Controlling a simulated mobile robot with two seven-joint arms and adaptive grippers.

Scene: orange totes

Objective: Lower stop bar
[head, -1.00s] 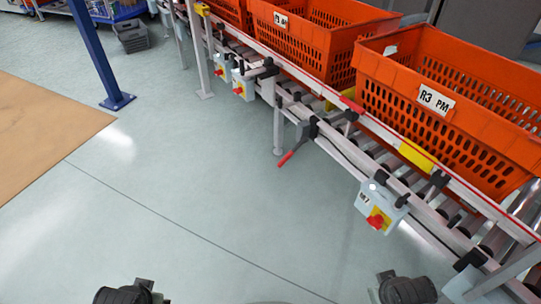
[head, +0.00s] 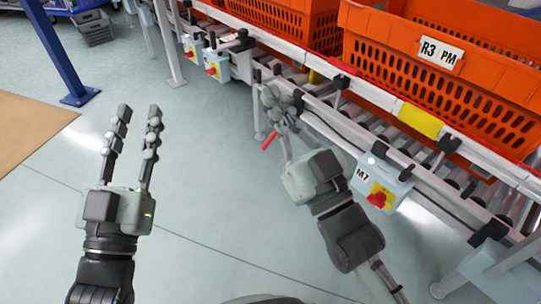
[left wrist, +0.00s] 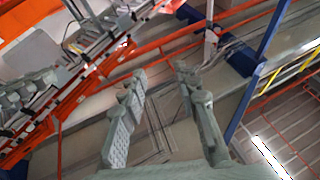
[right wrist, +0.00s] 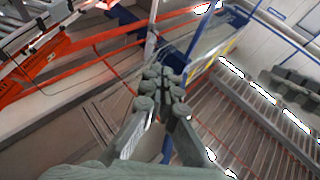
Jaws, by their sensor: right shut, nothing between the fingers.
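A red-handled lever (head: 269,140), which looks like the stop bar's handle, hangs at the near side of the roller conveyor (head: 345,120) in the head view. Its upper part is hidden behind my right gripper (head: 276,97). The right gripper is shut and empty, with its fingers pointing up toward the conveyor. I cannot tell whether it touches the lever. My left gripper (head: 139,112) is open and empty over the floor, well left of the conveyor. The lever cannot be made out in the wrist views.
An orange tote (head: 490,100) labelled R3 PM and another tote (head: 300,22) sit on the conveyor. A switch box (head: 380,186) marked M7 is on the near rail, right of my right gripper. A blue post (head: 58,52) stands at the left. The floor between is clear.

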